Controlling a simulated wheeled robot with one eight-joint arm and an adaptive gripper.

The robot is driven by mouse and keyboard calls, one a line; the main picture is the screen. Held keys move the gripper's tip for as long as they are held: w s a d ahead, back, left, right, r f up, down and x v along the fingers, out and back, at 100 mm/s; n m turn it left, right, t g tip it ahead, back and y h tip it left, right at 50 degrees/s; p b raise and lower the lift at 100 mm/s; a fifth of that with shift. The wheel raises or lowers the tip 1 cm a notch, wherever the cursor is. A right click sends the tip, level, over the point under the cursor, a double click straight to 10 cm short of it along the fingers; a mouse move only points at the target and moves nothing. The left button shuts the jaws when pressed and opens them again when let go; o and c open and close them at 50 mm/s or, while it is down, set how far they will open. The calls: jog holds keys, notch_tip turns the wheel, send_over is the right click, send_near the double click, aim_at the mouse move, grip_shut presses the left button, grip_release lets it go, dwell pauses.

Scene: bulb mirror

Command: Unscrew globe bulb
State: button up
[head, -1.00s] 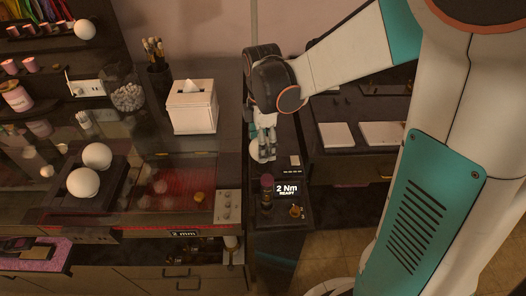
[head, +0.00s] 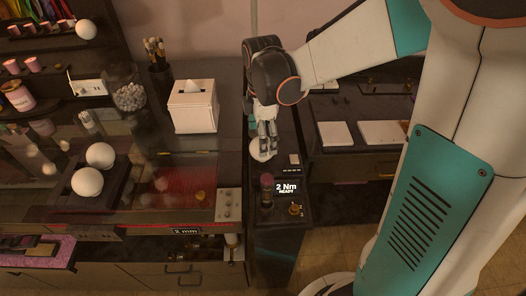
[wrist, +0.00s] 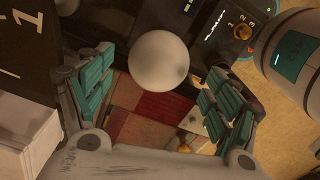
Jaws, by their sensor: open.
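A white globe bulb (head: 262,150) sits at the dark narrow unit to the right of the counter. It is partly hidden behind my gripper (head: 267,146) in the head view. In the wrist view the round bulb (wrist: 160,60) shows between my two teal-padded fingers, toward their tips. My gripper (wrist: 160,88) is open, with gaps visible beside the bulb. The bulb's base and socket are hidden.
Two more white globes (head: 87,181) rest on a dark tray on the counter. Another globe (head: 86,29) is at the upper left. A tissue box (head: 193,106) stands close left of my arm. A display (head: 287,188) reads "2 Nm READY".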

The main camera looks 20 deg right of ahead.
jog(key=shift+w, duration=0.15)
jog(key=m, duration=1.3)
jog(key=shift+m, duration=0.4)
jog(key=m, duration=1.3)
jog(key=shift+m, duration=0.4)
jog(key=shift+f, duration=0.1)
